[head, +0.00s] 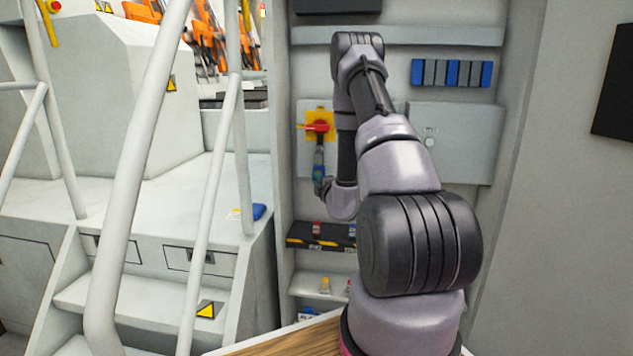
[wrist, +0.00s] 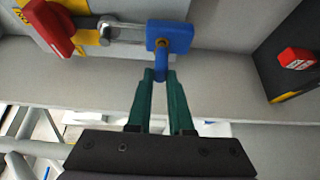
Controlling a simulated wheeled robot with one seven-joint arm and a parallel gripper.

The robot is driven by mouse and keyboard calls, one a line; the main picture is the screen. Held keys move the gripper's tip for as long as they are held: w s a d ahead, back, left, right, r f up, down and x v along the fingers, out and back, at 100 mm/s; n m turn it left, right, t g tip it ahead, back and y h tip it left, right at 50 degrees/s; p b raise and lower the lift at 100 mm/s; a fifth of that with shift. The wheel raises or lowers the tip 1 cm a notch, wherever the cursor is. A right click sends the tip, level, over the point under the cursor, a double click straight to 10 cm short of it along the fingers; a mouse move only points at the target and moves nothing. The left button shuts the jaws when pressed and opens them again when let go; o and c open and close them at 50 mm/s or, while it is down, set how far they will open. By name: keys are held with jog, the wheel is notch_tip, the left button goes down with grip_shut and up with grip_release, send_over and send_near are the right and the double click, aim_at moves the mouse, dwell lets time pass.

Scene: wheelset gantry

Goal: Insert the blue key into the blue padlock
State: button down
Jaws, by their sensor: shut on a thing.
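The blue padlock (wrist: 178,37) hangs by its silvery shackle beside a red switch handle (wrist: 47,26) in the wrist view. My gripper (wrist: 161,77) has green fingers shut on the blue key (wrist: 161,67). The key points at the padlock's brass keyhole. Its front end meets or overlaps the padlock's face there; I cannot tell how deep it sits. In the head view, my gripper (head: 319,172) is below the red and yellow switch (head: 317,127), and the padlock and key are too small to tell apart.
A shelf (head: 306,244) below the switch holds red and blue items. Another red padlock-like item (wrist: 297,58) is at the right in the wrist view. A grey box (head: 455,145) is right of the arm. White railings (head: 215,165) and steps stand at the left.

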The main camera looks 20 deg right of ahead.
jog(key=shift+w+d, duration=0.45)
jog(key=shift+w, duration=0.2)
jog(key=c, duration=0.7)
grip_release()
jog(key=shift+c, duration=0.2)
jog(key=shift+s, duration=0.1)
jog(key=s, duration=1)
jog(key=shift+s+a, duration=0.3)
jog(key=shift+a, duration=0.1)
